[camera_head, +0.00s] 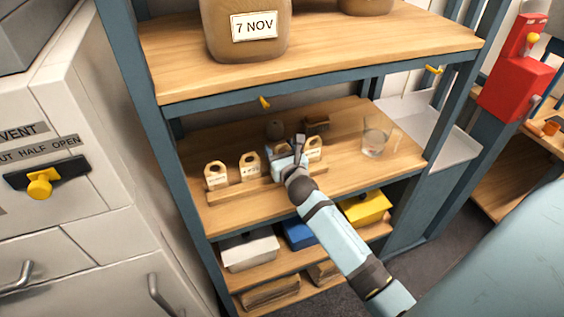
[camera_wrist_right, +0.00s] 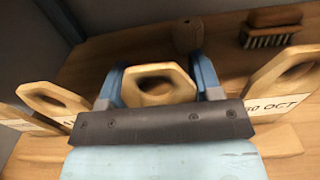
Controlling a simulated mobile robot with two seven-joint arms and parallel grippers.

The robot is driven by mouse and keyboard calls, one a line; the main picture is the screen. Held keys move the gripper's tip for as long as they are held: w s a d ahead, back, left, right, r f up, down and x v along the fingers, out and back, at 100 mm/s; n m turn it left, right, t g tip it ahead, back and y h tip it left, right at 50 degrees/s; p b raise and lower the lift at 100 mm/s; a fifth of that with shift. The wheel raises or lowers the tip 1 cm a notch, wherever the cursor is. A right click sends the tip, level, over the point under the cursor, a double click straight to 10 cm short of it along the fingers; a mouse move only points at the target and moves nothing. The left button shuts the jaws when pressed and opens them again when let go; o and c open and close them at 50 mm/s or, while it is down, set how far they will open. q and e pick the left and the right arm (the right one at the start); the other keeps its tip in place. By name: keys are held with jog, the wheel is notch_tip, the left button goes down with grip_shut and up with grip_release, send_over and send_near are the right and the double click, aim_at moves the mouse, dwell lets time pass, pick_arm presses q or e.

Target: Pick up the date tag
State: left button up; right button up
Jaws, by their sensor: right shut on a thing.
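Several wooden date tags with holed tops stand in a slotted wooden rack (camera_head: 232,192) on the middle shelf. My right gripper (camera_head: 292,152) reaches over the rack and is shut on one date tag (camera_wrist_right: 158,97), whose holed top shows between the two fingers in the wrist view. Its label is hidden by the gripper. Two tags stand to its left, the outer tag (camera_head: 216,177) and the nearer tag (camera_head: 250,167). To its right stands a tag (camera_wrist_right: 284,82) whose label ends in "0 OCT". My left gripper is not in view.
A glass (camera_head: 374,138) stands to the right on the same shelf. A brush (camera_wrist_right: 270,28) and a round brown object (camera_wrist_right: 188,35) lie behind the rack. The upper shelf (camera_head: 330,62) overhangs, holding a jar (camera_head: 232,14) marked "7 NOV". Blue posts (camera_head: 402,190) frame the shelves.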

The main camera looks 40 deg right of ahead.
notch_tip(320, 180, up, 10)
jog(key=p, duration=0.1)
dwell(0.6)
jog(key=shift+s, duration=0.1)
jog(key=p+v, duration=0.1)
jog(key=v, duration=2.3)
jog(key=shift+s+a, duration=0.25)
dwell(0.8)
jog(key=shift+w+r, duration=0.1)
jog(key=shift+w, duration=0.05)
dwell(0.7)
